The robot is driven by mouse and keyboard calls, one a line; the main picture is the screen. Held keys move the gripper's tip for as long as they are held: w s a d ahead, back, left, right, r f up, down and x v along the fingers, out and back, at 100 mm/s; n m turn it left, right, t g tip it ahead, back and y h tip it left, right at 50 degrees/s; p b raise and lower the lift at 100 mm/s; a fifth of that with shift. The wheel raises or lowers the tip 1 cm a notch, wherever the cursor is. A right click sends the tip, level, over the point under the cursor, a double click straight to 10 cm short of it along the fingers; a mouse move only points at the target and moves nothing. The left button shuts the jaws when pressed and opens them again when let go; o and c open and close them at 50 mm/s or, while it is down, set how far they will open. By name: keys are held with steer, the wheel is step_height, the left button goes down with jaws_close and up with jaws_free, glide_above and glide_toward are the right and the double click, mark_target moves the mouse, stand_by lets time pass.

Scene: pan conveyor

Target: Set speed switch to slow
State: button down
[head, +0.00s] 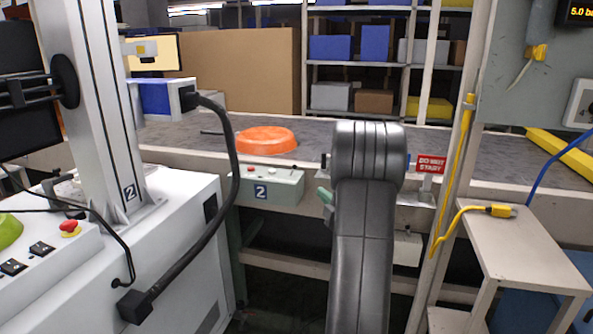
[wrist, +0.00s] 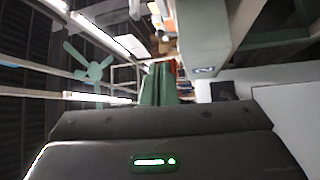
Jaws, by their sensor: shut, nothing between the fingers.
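A grey-green control box (head: 268,187) with a blue "2" label is mounted on the front edge of the conveyor in the head view. Its top carries a red button (head: 250,169) and other small controls. I cannot tell which is the speed switch or its setting. My gripper (head: 325,197) shows green fingertips just right of the box, partly hidden by my grey arm. In the wrist view, the green fingers (wrist: 158,84) are together and empty. A grey-green body with a small blue label, likely the box (wrist: 203,38), lies right of the fingertips, apparently apart from them.
An orange pan (head: 266,139) lies on the conveyor belt (head: 330,130) behind the box. A white machine (head: 180,240) with a column and black cable stands left. A red sign (head: 431,164), a post with yellow cable and a small bench (head: 510,235) are right.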

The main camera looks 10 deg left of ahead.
mark_target(296, 167)
steer(key=b+x, duration=0.1)
steer(key=x, duration=1.3)
